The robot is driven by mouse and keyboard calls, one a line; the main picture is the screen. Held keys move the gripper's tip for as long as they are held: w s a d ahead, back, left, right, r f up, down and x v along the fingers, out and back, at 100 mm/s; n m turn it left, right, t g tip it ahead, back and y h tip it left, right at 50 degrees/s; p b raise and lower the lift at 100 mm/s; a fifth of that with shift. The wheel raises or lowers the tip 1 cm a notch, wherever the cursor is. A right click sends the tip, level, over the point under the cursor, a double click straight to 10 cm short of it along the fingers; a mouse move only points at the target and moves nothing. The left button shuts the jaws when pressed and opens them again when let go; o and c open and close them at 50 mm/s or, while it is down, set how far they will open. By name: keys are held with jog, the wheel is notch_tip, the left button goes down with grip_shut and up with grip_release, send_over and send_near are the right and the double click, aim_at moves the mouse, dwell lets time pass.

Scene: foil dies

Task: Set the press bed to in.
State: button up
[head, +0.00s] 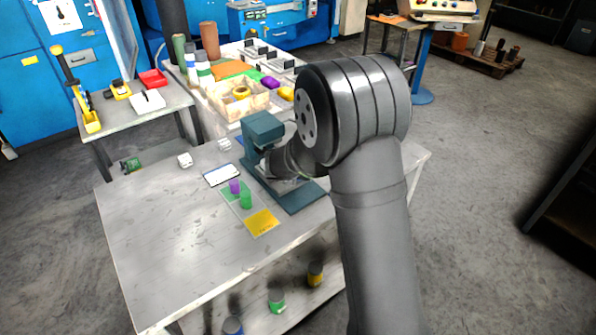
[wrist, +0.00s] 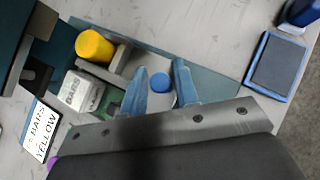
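The teal press (head: 263,130) stands on the table on its flat teal base (head: 300,198). In the wrist view the base (wrist: 215,75) lies beneath my gripper, with part of the press at the left edge. A grey bed part holds a yellow cylinder (wrist: 95,46) and a white block marked BARS (wrist: 80,92). My gripper (wrist: 163,75) points down at the base with its fingers apart. A round blue knob (wrist: 160,82) shows between the fingers, with gaps at both sides. In the head view my arm hides the fingers and most of the bed.
A white card (wrist: 40,131) reads BARS and YELLOW. A blue-framed dark pad (wrist: 277,65) lies right of the base. The table's left front (head: 165,250) is clear.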

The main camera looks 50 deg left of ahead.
grip_shut()
jog(key=shift+a, duration=1.75)
jog(key=shift+a+r, duration=0.1)
jog(key=shift+a, duration=0.2)
jog(key=shift+o, duration=0.5)
grip_release()
jog(key=shift+a, duration=0.15)
jog(key=v, duration=1.7)
jog(key=shift+s+d, duration=0.2)
